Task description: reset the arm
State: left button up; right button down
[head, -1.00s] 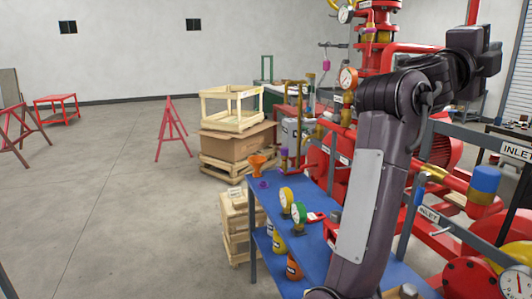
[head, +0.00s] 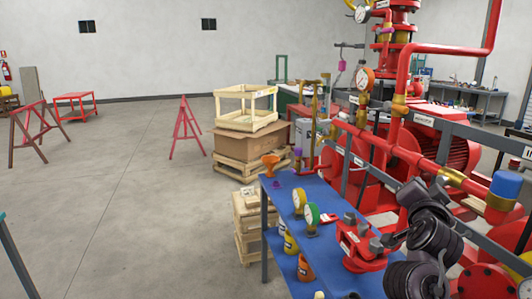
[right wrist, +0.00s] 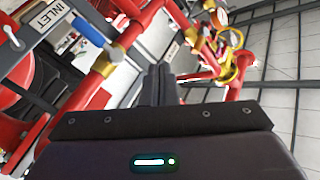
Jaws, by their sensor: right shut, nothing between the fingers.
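My right arm (head: 432,238) is folded low at the bottom right of the head view, in front of the red pump pipework. In the right wrist view the dark fingers of my right gripper (right wrist: 158,84) are together with nothing between them. Pipes and a ceiling or wall with dark lines lie beyond them. I cannot make out the right fingertips in the head view. My left gripper is in neither view.
A blue bench (head: 290,188) holds gauges (head: 311,214), an orange funnel (head: 270,161) and a red flanged part (head: 361,246), close to my right arm. The red pump (head: 440,140) fills the right side. Pallets (head: 245,228) stand left of the bench; open floor (head: 130,200) lies further left.

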jog(key=s+a+f+n+g+y, duration=0.2)
jog(key=s+a+f+n, duration=0.15)
jog(key=f, duration=0.35)
jog(key=s+a+f+n+g+y, duration=0.2)
jog(key=s+a+f, duration=0.15)
jog(key=f, duration=0.45)
jog(key=s+a+f+n+g+y, duration=0.2)
jog(key=s+a+f+n, duration=0.1)
jog(key=s+f, duration=0.3)
jog(key=s+a+f+n+g+y, duration=0.1)
jog(key=s+a+f+n+g, duration=0.2)
jog(key=s+f, duration=0.45)
jog(key=s+a+f+n+g, duration=0.2)
jog(key=s+f+g, duration=0.25)
jog(key=s, duration=0.55)
notch_tip(320, 180, down, 29)
jog(key=s+g, duration=0.1)
jog(key=s, duration=0.1)
jog(key=s+d+f, duration=0.2)
jog(key=s+f, duration=0.7)
jog(key=s, duration=0.1)
jog(key=s+d+f+g, duration=0.1)
jog(key=s+f, duration=0.9)
jog(key=shift+d+f+n, duration=0.25)
jog(key=shift+d+n, duration=0.1)
jog(key=shift+n, duration=0.1)
